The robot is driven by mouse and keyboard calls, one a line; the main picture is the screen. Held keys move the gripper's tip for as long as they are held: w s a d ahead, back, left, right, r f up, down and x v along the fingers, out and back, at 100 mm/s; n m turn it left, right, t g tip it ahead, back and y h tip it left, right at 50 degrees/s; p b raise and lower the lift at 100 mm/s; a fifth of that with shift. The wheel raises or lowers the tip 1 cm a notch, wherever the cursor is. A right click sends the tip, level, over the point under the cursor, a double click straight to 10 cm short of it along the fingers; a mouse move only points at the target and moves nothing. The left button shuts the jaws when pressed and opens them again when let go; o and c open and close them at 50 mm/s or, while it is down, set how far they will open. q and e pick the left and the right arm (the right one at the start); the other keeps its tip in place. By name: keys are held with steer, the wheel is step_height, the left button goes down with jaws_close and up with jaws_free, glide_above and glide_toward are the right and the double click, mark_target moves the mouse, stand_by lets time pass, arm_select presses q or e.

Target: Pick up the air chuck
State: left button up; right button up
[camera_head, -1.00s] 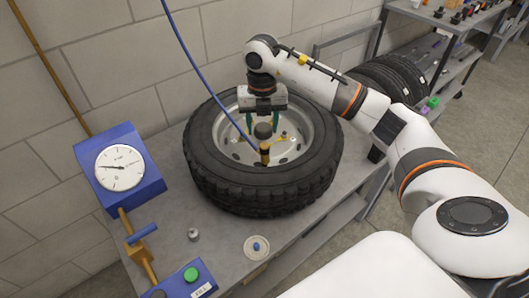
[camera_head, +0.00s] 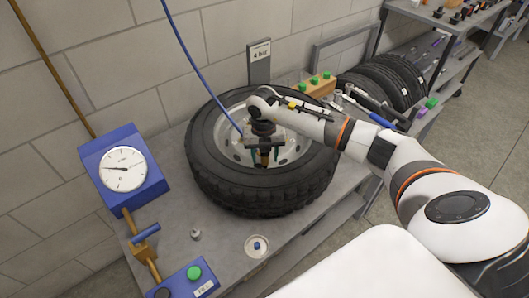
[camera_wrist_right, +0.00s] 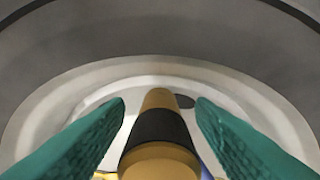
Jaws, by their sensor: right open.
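The air chuck (camera_wrist_right: 160,140), a brass-yellow cylinder with a black band, stands between the green fingers of my right gripper in the right wrist view. A gap shows on each side of it. In the head view my right gripper (camera_head: 264,158) points down over the wheel's rim, and its wrist and fingers hide most of the chuck. In the right wrist view this gripper (camera_wrist_right: 160,104) is open around the chuck. The blue hose (camera_head: 197,66) comes down from above to the chuck's area. My left gripper is out of view.
The tyre (camera_head: 215,185) lies flat on the grey bench (camera_head: 190,258). A blue gauge box (camera_head: 107,190) stands at left. A small dish (camera_head: 256,246) and a blue box with a green button (camera_head: 172,290) are in front. A shelf with tyres (camera_head: 400,80) is behind right.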

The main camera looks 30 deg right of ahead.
jaws_close()
stand_by(0.3)
